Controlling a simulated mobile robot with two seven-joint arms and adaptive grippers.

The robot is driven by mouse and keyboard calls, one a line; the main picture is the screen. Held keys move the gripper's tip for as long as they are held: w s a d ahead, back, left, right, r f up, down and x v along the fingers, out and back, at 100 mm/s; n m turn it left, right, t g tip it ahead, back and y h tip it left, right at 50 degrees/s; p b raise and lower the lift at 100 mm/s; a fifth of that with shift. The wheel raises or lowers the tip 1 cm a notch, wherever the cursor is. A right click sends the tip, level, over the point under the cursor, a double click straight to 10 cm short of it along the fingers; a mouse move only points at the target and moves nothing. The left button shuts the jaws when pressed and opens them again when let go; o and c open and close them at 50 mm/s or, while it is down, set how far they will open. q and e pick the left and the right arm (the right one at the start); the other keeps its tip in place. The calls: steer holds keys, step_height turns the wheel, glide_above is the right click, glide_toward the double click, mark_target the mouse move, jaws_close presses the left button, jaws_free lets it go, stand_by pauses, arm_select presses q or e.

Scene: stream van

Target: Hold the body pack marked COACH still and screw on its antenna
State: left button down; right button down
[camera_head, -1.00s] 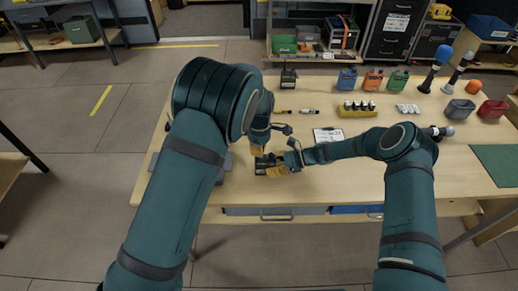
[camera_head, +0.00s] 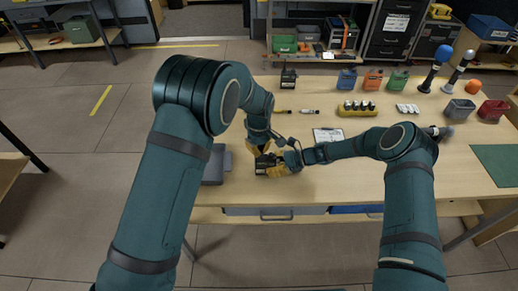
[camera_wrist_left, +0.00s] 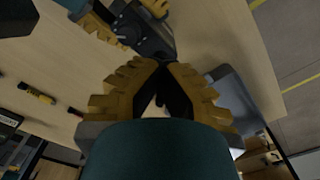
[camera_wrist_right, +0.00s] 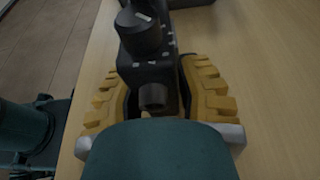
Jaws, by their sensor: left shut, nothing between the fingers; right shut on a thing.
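A black body pack (camera_head: 262,166) lies on the table near its front edge; no COACH marking is readable. My right gripper (camera_head: 278,168) is shut on it. In the right wrist view the yellow fingers (camera_wrist_right: 155,88) flank the pack (camera_wrist_right: 170,72), which has a round knob and a short cylindrical stub. My left gripper (camera_head: 256,149) is shut and empty, just above and beside the pack. In the left wrist view its fingertips (camera_wrist_left: 162,66) meet, with the pack (camera_wrist_left: 145,32) just beyond them. I cannot identify a loose antenna.
A grey tray-like object (camera_head: 214,170) sits left of the pack. Two marker-like sticks (camera_head: 284,111) and a white sheet (camera_head: 328,135) lie behind. A black radio-like unit (camera_head: 289,77), coloured containers (camera_head: 373,79) and a yellow rack (camera_head: 357,109) stand farther back.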

arm_select(q)
steer(key=c, duration=1.1)
jaws_free()
steer(key=shift+o, duration=0.2)
step_height(320, 180, up, 12)
arm_select(e)
steer(key=c, duration=0.6)
jaws_free()
